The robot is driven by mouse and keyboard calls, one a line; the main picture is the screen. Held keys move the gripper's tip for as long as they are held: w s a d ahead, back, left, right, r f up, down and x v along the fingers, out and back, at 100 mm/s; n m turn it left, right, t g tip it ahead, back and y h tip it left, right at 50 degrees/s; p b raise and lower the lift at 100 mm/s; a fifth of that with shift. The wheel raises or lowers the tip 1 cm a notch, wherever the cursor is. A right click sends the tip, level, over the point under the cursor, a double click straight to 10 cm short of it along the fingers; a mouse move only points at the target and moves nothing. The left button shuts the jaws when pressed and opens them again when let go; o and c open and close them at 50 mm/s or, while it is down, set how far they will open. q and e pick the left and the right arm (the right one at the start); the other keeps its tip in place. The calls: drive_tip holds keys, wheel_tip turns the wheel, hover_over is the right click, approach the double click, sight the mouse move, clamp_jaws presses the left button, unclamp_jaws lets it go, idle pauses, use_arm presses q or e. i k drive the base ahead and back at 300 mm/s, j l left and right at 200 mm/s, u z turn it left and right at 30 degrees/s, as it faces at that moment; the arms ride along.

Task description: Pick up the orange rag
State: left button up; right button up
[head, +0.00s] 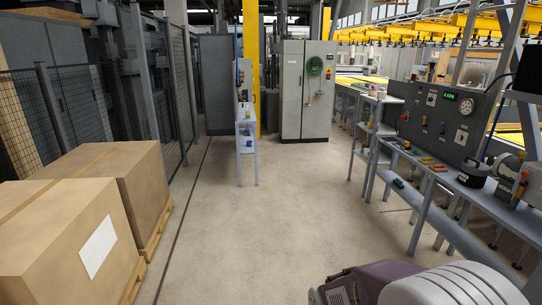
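I cannot make out an orange rag for certain. Small orange and yellow items (431,163) lie on the grey workbench (412,158) at the right, but they are too small to tell whether one is a rag. Neither of my grippers shows in the head view.
Large cardboard boxes (133,183) on pallets stand at the left, beside a dark mesh fence (75,100). A narrow grey stand (246,125) is at the back centre. A control panel (443,115) backs the bench. The middle floor (270,215) is clear.

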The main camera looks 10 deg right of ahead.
sight(438, 168)
drive_tip(key=i+l+z, duration=0.25)
drive_tip(key=i+z, duration=0.15)
drive_tip(key=i, duration=0.15)
drive_tip(key=i+l+z, duration=0.1)
drive_tip(key=i+z, duration=0.3)
drive_tip(key=i, duration=0.2)
drive_tip(key=i+j+z, duration=0.1)
drive_tip(key=i+z, duration=0.35)
drive_tip(key=i+j+z, duration=0.4)
drive_tip(key=i, duration=0.25)
drive_tip(key=i+l+z, duration=0.2)
drive_tip(key=i, duration=0.7)
drive_tip(key=i+z, duration=0.15)
drive_tip(key=i, duration=0.7)
drive_tip(key=i+l+u, duration=0.35)
drive_tip(key=i, duration=0.15)
drive_tip(key=i+l+u, duration=0.65)
drive_tip(key=i+l, duration=0.2)
drive_tip(key=l, duration=0.05)
